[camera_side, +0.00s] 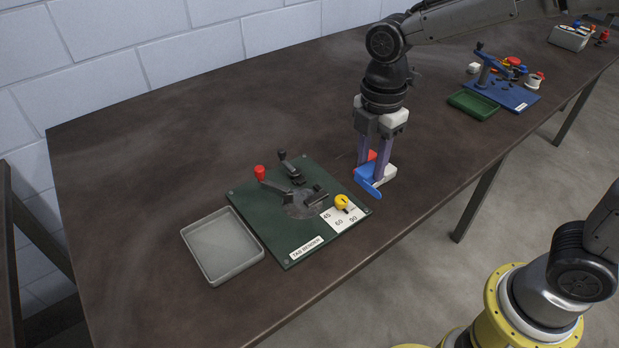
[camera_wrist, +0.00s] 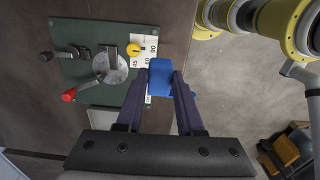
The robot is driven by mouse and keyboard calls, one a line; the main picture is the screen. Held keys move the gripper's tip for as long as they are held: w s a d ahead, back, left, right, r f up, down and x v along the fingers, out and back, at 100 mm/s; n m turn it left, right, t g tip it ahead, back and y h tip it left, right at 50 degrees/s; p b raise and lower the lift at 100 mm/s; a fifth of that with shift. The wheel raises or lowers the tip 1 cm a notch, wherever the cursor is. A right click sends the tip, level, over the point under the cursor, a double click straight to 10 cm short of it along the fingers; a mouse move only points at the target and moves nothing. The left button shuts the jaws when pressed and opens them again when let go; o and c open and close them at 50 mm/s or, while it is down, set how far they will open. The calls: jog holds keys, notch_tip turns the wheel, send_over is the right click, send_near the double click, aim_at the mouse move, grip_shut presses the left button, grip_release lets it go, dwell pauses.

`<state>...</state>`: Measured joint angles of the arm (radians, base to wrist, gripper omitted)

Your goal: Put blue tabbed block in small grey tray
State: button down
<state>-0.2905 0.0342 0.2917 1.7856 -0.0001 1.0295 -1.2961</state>
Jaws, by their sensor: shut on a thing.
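The blue tabbed block (camera_side: 369,181) is between the fingers of my gripper (camera_side: 374,172) in the side view, to the right of the green bender board. The small grey tray (camera_side: 222,246) lies on the table left of the board and looks empty. In the wrist view part of the tray (camera_wrist: 103,122) shows behind my gripper's left finger.
The green tab bender board (camera_side: 290,240) carries a red-knobbed lever (camera_side: 260,173), a black-handled lever and a yellow knob (camera_side: 341,201). It stands between my gripper and the tray. A blue fixture (camera_side: 508,95) and a green tray (camera_side: 473,104) are farther back right. The table's front edge is close.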

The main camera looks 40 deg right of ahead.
jog(key=shift+s+r+m, duration=0.1)
jog(key=shift+r+m, duration=0.05)
jog(key=shift+m, duration=0.15)
jog(key=w+a, duration=0.4)
jog(key=a, duration=1.4)
jog(key=w+a+f, duration=0.2)
jog(key=w+f, duration=0.1)
jog(key=w+a+f, duration=0.2)
jog(key=w+f, duration=0.1)
jog(key=w+a+f, duration=0.3)
jog(key=w, duration=0.1)
jog(key=shift+f, duration=0.25)
jog(key=shift+w+a+f, duration=0.2)
jog(key=shift+w+f, duration=0.1)
jog(key=shift+f, duration=0.15)
jog(key=shift+w+a+f, duration=0.2)
jog(key=shift+w+f, duration=0.05)
jog(key=shift+f, duration=1.45)
jog(key=shift+f, duration=0.15)
